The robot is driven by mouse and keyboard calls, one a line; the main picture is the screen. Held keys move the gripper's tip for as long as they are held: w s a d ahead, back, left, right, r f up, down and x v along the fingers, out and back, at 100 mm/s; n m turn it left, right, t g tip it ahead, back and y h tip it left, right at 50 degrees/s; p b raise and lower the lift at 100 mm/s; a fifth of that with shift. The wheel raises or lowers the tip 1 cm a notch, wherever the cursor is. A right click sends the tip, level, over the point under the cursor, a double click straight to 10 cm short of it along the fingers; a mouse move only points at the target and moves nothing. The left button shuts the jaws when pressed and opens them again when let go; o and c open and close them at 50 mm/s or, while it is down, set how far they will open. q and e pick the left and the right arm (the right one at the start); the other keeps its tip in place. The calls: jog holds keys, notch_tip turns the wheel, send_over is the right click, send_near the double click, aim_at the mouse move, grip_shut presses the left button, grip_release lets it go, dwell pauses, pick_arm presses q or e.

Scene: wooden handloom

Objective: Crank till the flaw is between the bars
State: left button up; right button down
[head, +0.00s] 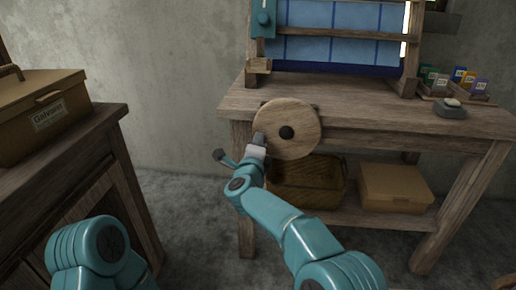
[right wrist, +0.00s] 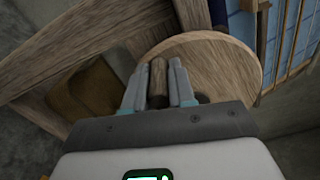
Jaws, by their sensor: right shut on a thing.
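The round wooden crank wheel (head: 299,119) with a dark hub is at the front left of the loom table. My right gripper (head: 259,139) is at the wheel's left side. In the right wrist view, its two fingers (right wrist: 158,85) are shut on the brown crank handle (right wrist: 158,78), in front of the wheel (right wrist: 215,65). The blue cloth (head: 335,50) with pale grid lines hangs in the loom frame behind a wooden bar (head: 335,33). I cannot make out a flaw on the cloth. Part of my left arm shows at lower left, its gripper out of view.
The wooden table (head: 400,122) has small colored packets (head: 460,76) and a grey dish (head: 450,109) at right. A basket (head: 318,185) and a box (head: 395,187) sit on its lower shelf. A cabinet (head: 80,150) with a labelled case (head: 40,105) stands at left.

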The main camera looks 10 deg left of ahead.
jog(key=shift+w+d+r, duration=0.1)
jog(key=shift+r, duration=0.5)
jog(key=c, duration=1)
grip_release()
jog(key=shift+d, duration=0.1)
jog(key=shift+o, duration=0.2)
jog(key=shift+f, duration=0.15)
jog(key=shift+s+a, duration=0.2)
jog(key=shift+s, duration=0.2)
jog(key=s, duration=1.1)
jog(key=shift+s, duration=0.15)
jog(key=shift+d, duration=0.1)
